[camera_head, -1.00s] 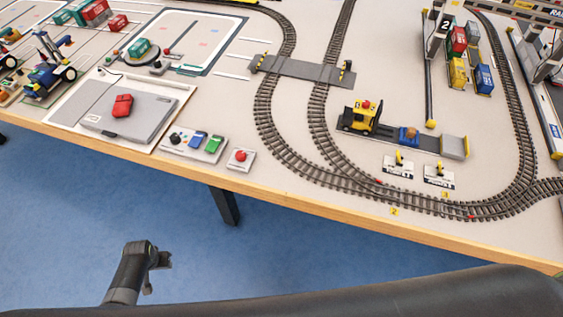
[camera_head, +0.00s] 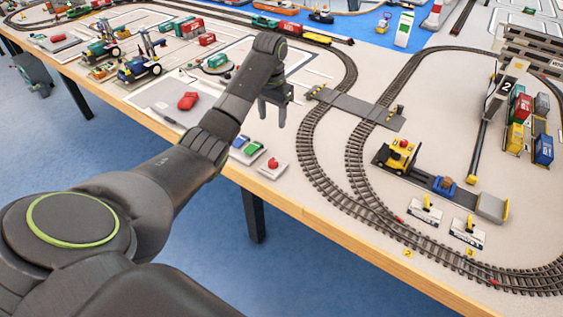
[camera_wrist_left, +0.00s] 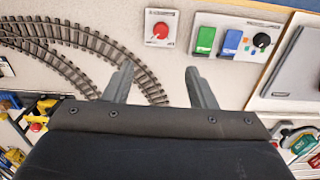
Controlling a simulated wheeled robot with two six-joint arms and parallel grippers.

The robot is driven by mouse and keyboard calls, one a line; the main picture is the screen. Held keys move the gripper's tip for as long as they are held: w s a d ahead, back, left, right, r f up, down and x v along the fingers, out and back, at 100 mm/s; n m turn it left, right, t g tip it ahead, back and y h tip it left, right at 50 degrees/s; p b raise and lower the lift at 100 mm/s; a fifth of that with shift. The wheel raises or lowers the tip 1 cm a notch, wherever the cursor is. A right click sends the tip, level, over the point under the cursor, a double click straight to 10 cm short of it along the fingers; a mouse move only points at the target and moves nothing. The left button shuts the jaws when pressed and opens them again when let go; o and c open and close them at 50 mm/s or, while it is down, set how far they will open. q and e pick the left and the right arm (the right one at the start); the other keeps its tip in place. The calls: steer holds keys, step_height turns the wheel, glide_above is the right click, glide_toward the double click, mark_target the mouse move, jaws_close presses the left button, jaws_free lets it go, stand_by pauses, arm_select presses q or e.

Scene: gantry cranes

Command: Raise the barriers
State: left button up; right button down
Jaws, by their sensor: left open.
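The level crossing (camera_head: 358,106) is a grey plate across the two tracks, with small yellow-and-black posts (camera_head: 394,112) at its ends. I cannot tell clearly how its barriers stand. My left gripper (camera_head: 273,112) is open and empty above the table, left of the crossing. A small box with a red button (camera_head: 272,167) sits near the table's front edge; it also shows in the wrist view (camera_wrist_left: 160,30), ahead of the open fingers (camera_wrist_left: 160,88). Beside it is a control panel (camera_head: 246,147) with green and blue switches; its black knob (camera_wrist_left: 261,40) shows in the wrist view. My right gripper is out of view.
Curved tracks (camera_head: 318,165) run right of the button box. A yellow loader vehicle (camera_head: 398,154) and two small lever boxes (camera_head: 425,210) stand inside the loop. A grey slab with a red object (camera_head: 187,101) lies left of my arm.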

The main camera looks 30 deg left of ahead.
arm_select(q)
steer(key=f, duration=0.1)
steer(key=b, duration=0.4)
glide_toward(273, 161)
step_height(273, 161, down, 9)
steer(key=shift+r, duration=0.15)
steer(key=c, duration=0.9)
steer(key=shift+c, duration=0.3)
